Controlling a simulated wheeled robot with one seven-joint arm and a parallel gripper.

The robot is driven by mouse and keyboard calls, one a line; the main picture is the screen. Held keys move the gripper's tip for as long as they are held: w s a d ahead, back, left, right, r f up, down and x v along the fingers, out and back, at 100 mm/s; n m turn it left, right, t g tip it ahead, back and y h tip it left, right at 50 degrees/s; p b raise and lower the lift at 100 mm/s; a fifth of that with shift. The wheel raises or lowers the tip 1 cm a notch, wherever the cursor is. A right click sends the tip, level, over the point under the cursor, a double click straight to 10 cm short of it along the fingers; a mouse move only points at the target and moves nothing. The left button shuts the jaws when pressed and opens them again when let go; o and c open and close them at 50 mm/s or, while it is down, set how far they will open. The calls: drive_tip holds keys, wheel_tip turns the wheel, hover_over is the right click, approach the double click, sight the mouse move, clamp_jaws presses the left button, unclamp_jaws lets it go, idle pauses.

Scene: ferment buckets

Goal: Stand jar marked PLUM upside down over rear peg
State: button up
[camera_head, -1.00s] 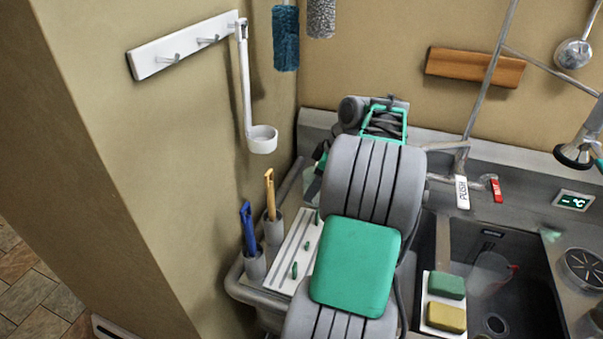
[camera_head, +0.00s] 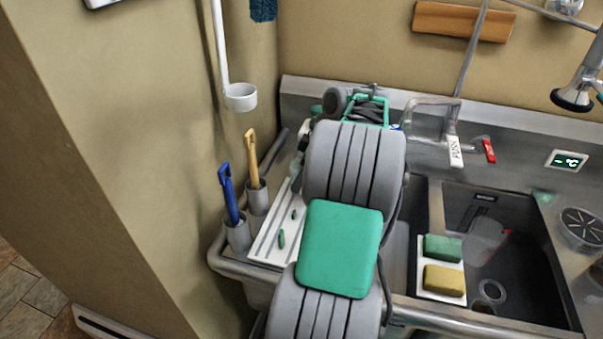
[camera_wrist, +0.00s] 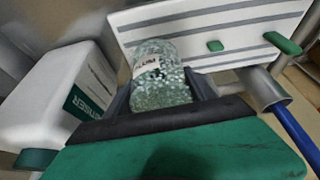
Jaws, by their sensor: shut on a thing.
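A small glassy jar (camera_wrist: 162,92) with pale green speckled contents is between my gripper's (camera_wrist: 162,88) two grey fingers in the wrist view. Its white label carries dark lettering that looks inverted and is hard to read. Beyond it lies a white grooved rack (camera_wrist: 145,18) with green pegs; two show, one (camera_wrist: 215,46) close to the jar's right and one (camera_wrist: 283,42) farther right. The jar hides part of the rack. In the head view the rack (camera_head: 262,250) shows two pegs (camera_head: 281,239) (camera_head: 294,214); my arm blocks its right side, and gripper and jar cannot be made out.
A white bottle with a green label (camera_wrist: 85,95) stands left in the wrist view. Cups with a blue-handled tool (camera_head: 230,195) and a yellow-handled tool (camera_head: 252,160) stand left of the rack. The sink (camera_head: 500,240) and sponges (camera_head: 443,262) lie right.

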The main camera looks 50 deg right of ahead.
drive_tip(key=shift+f, duration=0.35)
drive_tip(key=shift+s, duration=0.1)
drive_tip(key=shift+f+b, duration=0.55)
idle(0.3)
drive_tip(key=o, duration=1.8)
drive_tip(key=shift+o, duration=0.2)
drive_tip(key=shift+r, duration=0.15)
drive_tip(key=shift+p+v, duration=0.9)
drive_tip(key=shift+v, duration=0.05)
